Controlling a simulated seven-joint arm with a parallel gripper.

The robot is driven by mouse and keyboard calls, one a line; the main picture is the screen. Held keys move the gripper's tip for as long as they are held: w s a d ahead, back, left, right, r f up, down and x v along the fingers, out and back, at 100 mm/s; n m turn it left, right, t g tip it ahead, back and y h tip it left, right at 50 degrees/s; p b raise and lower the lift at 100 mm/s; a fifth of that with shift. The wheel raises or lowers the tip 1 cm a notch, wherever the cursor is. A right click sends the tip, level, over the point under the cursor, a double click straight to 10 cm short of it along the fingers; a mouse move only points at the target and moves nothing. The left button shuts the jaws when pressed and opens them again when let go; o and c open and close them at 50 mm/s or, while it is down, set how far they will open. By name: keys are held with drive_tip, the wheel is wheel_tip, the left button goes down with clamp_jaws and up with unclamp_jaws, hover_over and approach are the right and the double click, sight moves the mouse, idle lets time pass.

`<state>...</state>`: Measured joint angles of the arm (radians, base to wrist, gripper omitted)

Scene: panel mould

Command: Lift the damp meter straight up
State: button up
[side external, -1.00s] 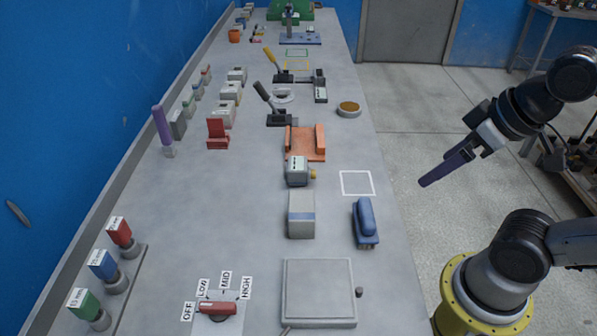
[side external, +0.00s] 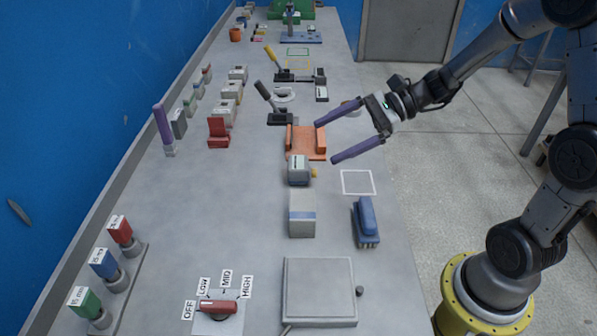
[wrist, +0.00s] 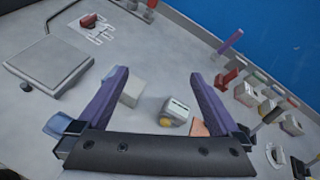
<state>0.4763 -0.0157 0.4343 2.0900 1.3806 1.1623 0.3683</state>
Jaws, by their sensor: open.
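A small grey box with a pale labelled face and a yellow knob (side external: 298,171) stands on the bench and looks like the damp meter. It also shows in the wrist view (wrist: 178,108), between my purple fingers. My gripper (side external: 326,141) is open and empty. In the side view its fingers point left, over the right part of the orange cradle (side external: 303,148) and above and right of the meter. The fingers appear apart from the meter; their exact height is hard to tell.
A grey block with a blue band (side external: 302,214) stands just in front of the meter. A blue-handled brush (side external: 365,222) lies to its right. A white outlined square (side external: 357,182) is empty. A flat grey plate (side external: 319,291) lies nearer. Bench left of the meter is clear.

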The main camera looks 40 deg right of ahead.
drive_tip(key=w+d+f+m+t, duration=0.2)
drive_tip(key=d+f+m, duration=0.1)
drive_tip(key=d, duration=0.1)
drive_tip(key=m+h, duration=0.1)
drive_tip(key=m, duration=0.2)
approach(297, 162)
drive_tip(key=shift+h, duration=0.3)
drive_tip(key=x, duration=0.4)
drive_tip(key=shift+s+a+f, duration=0.15)
drive_tip(key=shift+a+f, duration=0.2)
drive_tip(key=shift+a, duration=0.05)
drive_tip(key=shift+t, duration=0.3)
drive_tip(key=shift+x, duration=2.6)
drive_tip(key=shift+r, duration=0.2)
drive_tip(key=c, duration=1.5)
clamp_jaws()
drive_tip(key=shift+r, duration=0.1)
